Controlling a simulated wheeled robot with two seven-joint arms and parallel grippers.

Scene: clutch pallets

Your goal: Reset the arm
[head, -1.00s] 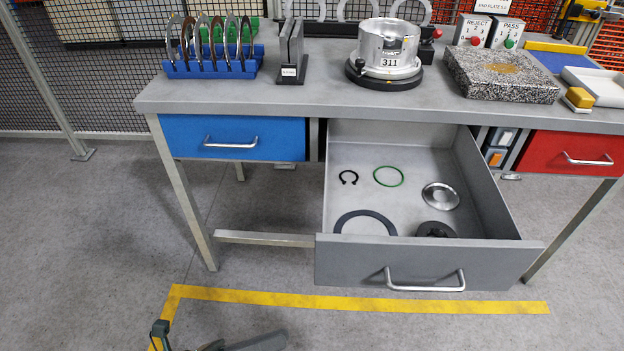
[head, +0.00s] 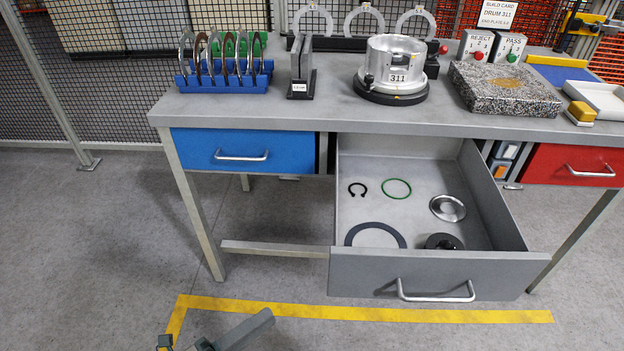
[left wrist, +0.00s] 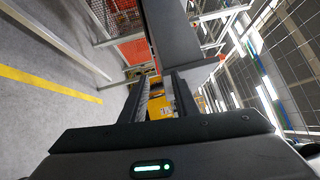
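My left gripper (head: 205,338) shows only partly at the bottom edge of the head view, in front of the workbench and low over the floor near the yellow line. In the left wrist view its two dark fingers (left wrist: 164,100) stand apart with nothing held between them; a yellow object shows in the gap beyond. My right gripper is in neither view.
The grey workbench (head: 330,113) has its middle grey drawer (head: 430,270) pulled out, with rings and round parts inside. The blue drawer (head: 243,149) and red drawer (head: 570,165) are shut. A drum (head: 392,67) stands on top. Floor in front is clear.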

